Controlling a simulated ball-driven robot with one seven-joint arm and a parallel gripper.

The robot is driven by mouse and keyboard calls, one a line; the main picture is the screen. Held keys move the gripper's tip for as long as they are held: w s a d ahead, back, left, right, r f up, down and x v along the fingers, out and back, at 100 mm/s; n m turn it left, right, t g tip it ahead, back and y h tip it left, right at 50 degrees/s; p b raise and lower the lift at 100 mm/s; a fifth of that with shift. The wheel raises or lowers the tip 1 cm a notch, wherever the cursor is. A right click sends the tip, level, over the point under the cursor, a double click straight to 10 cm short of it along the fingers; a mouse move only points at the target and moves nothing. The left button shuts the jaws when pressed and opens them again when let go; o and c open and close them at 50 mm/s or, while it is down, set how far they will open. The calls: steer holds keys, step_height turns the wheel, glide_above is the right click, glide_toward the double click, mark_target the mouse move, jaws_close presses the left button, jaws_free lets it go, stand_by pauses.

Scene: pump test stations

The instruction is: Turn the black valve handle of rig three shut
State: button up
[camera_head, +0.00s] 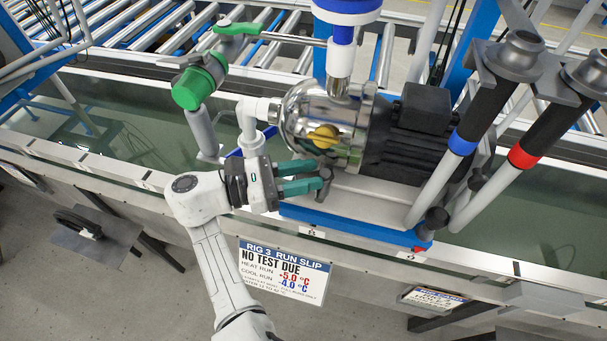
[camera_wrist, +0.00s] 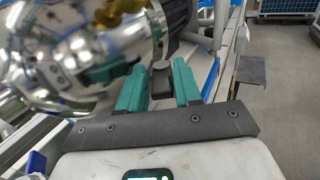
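Rig three's pump is a shiny metal housing (camera_head: 318,120) with a ribbed black motor (camera_head: 420,135) on a blue-edged base; a sign reading "RIG 3 RUN SLIP, NO TEST DUE" (camera_head: 284,272) hangs below. My gripper (camera_head: 318,175) reaches in from the left, its two teal fingers apart, low in front of the housing. A small dark handle (camera_head: 326,176), likely the black valve handle, is at the fingertips. In the wrist view, the dark piece (camera_wrist: 160,76) sits between the finger ends; whether they press on it I cannot tell. Its lower part is hidden.
A green-handled valve (camera_head: 200,82) and white pipe stand at left. Tubes with blue (camera_head: 461,143) and red (camera_head: 522,156) bands rise at right. A black knob (camera_head: 436,219) is at the base's right corner.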

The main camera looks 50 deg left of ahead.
steer(key=shift+o, duration=1.4)
steer(key=shift+f, duration=0.15)
